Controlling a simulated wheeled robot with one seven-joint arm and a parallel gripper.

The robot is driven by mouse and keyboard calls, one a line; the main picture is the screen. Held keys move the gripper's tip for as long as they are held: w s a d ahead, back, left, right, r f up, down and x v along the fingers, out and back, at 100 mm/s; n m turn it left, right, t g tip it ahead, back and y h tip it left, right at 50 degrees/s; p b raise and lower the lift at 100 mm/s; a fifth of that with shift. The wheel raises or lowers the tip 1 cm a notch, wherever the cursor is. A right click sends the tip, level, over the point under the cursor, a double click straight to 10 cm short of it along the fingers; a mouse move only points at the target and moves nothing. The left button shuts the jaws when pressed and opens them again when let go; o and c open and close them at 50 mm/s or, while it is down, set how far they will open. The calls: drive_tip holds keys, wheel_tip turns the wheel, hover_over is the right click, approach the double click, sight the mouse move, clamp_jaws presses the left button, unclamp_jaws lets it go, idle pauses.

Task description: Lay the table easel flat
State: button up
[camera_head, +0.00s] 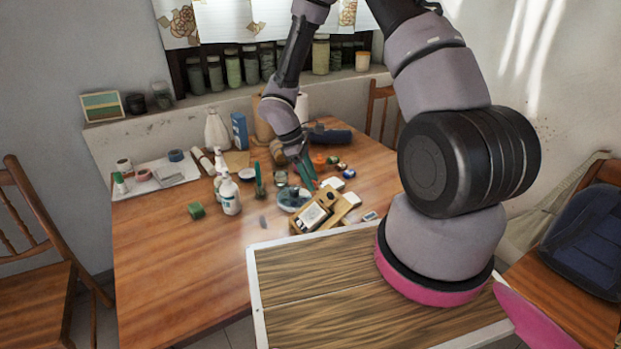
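The table easel (344,210) looks like the small light-wood stand on the table, just beyond the near edge. It holds a small framed panel with a pale face and appears tilted; its exact angle is hard to tell. My gripper (306,172) points down over the table behind the easel and a little to its left, apart from it in the picture. Its fingers are small and partly merge with the clutter, so I cannot tell whether they are open or hold anything.
White bottles (230,194), a green block (196,210) and a blue-rimmed bowl (291,198) stand left of the easel. Small white boxes and paint jars (348,173) lie behind it. The table's left front (180,265) is clear. Chairs (35,265) stand around the table.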

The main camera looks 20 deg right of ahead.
clamp_jaws()
idle(1.2)
